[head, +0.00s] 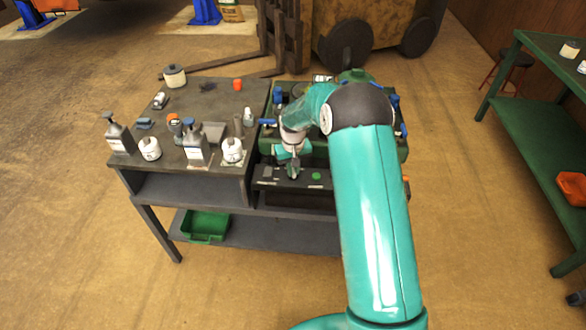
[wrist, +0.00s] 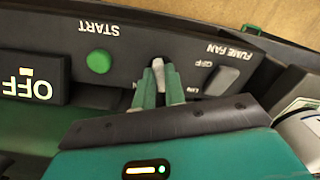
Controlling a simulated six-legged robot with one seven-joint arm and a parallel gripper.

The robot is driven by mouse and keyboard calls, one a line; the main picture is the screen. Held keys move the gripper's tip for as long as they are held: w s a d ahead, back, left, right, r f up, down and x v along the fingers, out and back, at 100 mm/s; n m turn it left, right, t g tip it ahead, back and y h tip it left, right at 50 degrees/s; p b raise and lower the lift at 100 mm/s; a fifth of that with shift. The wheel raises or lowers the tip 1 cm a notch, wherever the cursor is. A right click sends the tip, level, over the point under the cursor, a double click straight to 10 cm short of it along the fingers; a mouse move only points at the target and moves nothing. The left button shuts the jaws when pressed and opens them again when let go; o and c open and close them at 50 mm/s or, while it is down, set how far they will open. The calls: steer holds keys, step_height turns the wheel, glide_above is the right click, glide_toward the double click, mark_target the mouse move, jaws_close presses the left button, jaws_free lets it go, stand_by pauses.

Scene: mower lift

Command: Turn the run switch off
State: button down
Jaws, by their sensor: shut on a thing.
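In the wrist view, which shows the lettering upside down, my gripper (wrist: 160,92) is shut on a pale grey lever (wrist: 158,66) on the dark control panel (wrist: 130,48). The lever stands between the START button and the FUME FAN switch; I take it as the run switch. Its own label is mostly hidden by the fingers, so its setting cannot be read. In the head view, my gripper (head: 293,170) is at the front panel (head: 327,182) of the green lift unit, and the lever is too small to make out.
A green START button (wrist: 99,61) and a black block marked OFF (wrist: 30,78) lie left of the lever. The grey FUME FAN switch (wrist: 221,80) is close on the right. Bottles and jars stand on the dark bench (head: 215,97) at left.

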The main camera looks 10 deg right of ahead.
steer(key=shift+r+n, duration=0.1)
steer(key=shift+n, duration=0.5)
steer(key=c, duration=1.5)
jaws_free()
steer(key=shift+o, duration=0.2)
step_height(320, 180, up, 14)
